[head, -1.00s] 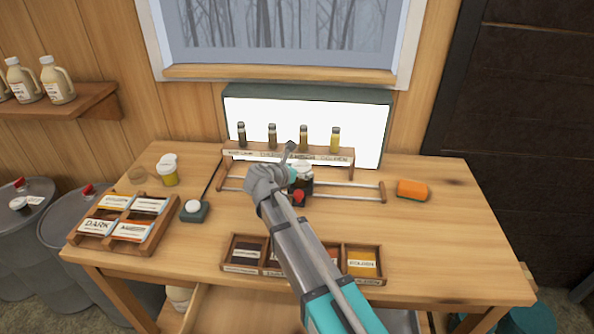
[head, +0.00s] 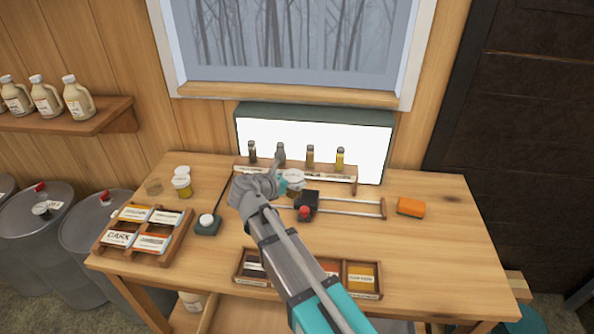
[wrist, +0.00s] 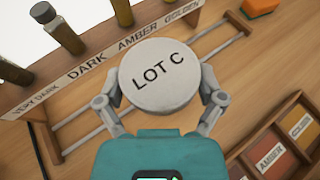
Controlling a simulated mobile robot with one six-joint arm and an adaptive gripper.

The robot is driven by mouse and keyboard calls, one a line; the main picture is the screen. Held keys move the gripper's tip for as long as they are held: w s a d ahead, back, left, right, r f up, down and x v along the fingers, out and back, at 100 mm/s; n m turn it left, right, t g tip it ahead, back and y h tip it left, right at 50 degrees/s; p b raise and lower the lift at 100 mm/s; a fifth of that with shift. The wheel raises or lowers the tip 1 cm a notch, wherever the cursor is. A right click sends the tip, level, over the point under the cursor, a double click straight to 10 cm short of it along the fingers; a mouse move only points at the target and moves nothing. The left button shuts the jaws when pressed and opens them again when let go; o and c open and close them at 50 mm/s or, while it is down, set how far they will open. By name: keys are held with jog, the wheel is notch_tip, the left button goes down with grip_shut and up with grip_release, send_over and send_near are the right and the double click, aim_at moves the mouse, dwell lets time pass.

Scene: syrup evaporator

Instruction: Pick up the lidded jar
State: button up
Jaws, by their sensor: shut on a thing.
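The lidded jar (head: 294,190) has a round white lid marked LOT C, which fills the middle of the wrist view (wrist: 158,75).
A wooden rack (head: 325,178) with several sample bottles stands behind, before a lit panel. Two metal rails (head: 350,207) run beside the jar. A divided tray (head: 363,293) is in front, a label tray (head: 143,235) left, an orange sponge (head: 410,207) right.

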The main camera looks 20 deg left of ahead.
jog(key=v, duration=0.2)
jog(key=p+v, duration=0.1)
jog(key=v, duration=0.1)
jog(key=d+v, duration=0.1)
jog(key=shift+s+a+r+p, duration=0.15)
jog(key=shift+s+r+p, duration=0.1)
jog(key=shift+s+p, duration=0.2)
dwell(0.5)
jog(key=shift+s, duration=0.1)
